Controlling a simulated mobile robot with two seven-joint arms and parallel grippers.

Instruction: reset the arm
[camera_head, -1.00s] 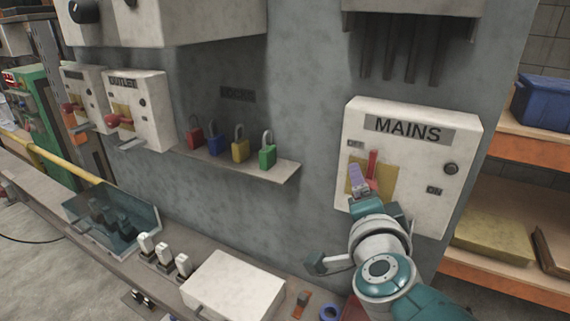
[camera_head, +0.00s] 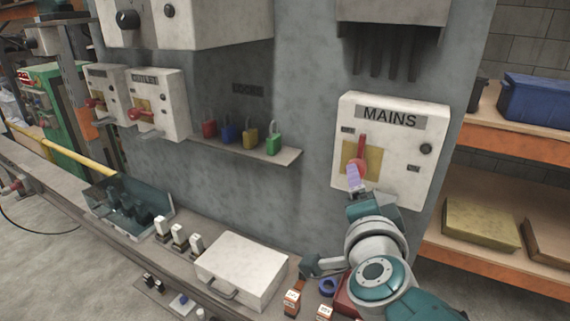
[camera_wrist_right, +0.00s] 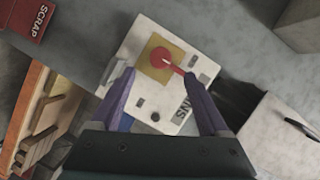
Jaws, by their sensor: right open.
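My right gripper (camera_head: 354,177) is in front of the lower part of the MAINS box (camera_head: 405,150), just below its red switch lever (camera_head: 361,147). The lever points up on a yellow plate. In the right wrist view my right gripper (camera_wrist_right: 164,100) is open, with its two purple fingers apart. The MAINS box (camera_wrist_right: 150,48) and red lever (camera_wrist_right: 170,60) lie beyond and between the fingers, with nothing held. My left gripper is not in view.
Several coloured padlocks (camera_head: 250,138) stand on a small shelf (camera_head: 285,157) to the left. A white case (camera_head: 242,268) and a clear-lidded box (camera_head: 125,208) sit on the bench below. Shelves with a blue bin (camera_head: 535,100) stand at the right.

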